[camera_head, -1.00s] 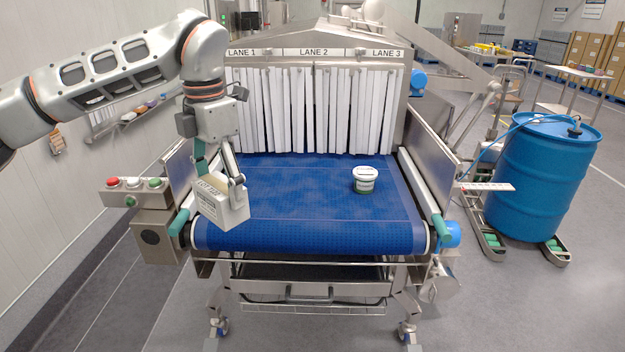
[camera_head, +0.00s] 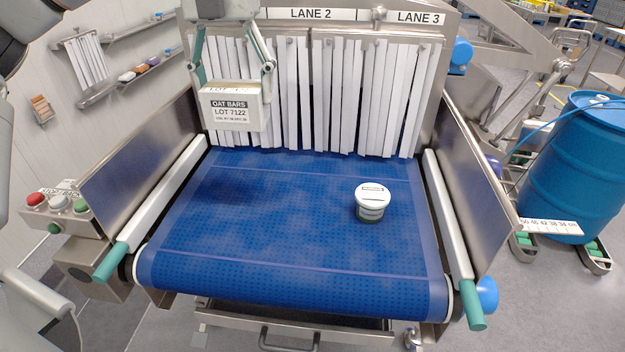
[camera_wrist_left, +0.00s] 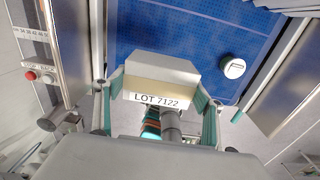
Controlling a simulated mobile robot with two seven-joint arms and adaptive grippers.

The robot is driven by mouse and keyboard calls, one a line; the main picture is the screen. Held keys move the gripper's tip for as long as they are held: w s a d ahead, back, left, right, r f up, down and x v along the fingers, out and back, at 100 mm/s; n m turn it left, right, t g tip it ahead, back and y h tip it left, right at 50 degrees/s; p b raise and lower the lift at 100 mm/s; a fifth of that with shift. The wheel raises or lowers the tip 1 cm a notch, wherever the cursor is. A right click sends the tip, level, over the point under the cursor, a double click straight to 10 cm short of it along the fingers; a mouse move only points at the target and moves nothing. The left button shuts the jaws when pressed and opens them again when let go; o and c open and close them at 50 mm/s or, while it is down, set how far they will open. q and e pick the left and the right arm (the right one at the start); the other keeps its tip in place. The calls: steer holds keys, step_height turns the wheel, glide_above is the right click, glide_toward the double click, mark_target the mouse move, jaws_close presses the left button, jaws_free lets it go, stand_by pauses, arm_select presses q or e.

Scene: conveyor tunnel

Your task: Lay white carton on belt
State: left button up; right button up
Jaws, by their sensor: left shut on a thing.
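The white carton (camera_head: 232,108), labelled "OAT BARS LOT 7122", is held upright in my left gripper (camera_head: 235,72), a finger at each side. In the head view it appears in front of the left curtain strips, raised above the blue belt (camera_head: 290,250). In the left wrist view the carton (camera_wrist_left: 160,72) sits between the fingers of my left gripper (camera_wrist_left: 160,92), with belt visible beyond it. Its underside is hidden. My right gripper is not in view.
A white-lidded tub (camera_head: 371,203) stands right of centre on the belt; the belt's front and left are clear. White strips (camera_head: 330,95) hang across the tunnel mouth. Metal side guards (camera_head: 145,155) flank the belt. A blue drum (camera_head: 575,170) stands at right.

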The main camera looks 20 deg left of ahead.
arm_select(q)
steer(key=shift+w, duration=0.2)
step_height(320, 180, down, 20)
steer(key=shift+r, duration=0.25)
steer(key=shift+f, duration=0.15)
steer(key=shift+f, duration=0.15)
steer(key=o, duration=1.6)
steer(key=shift+s, duration=0.1)
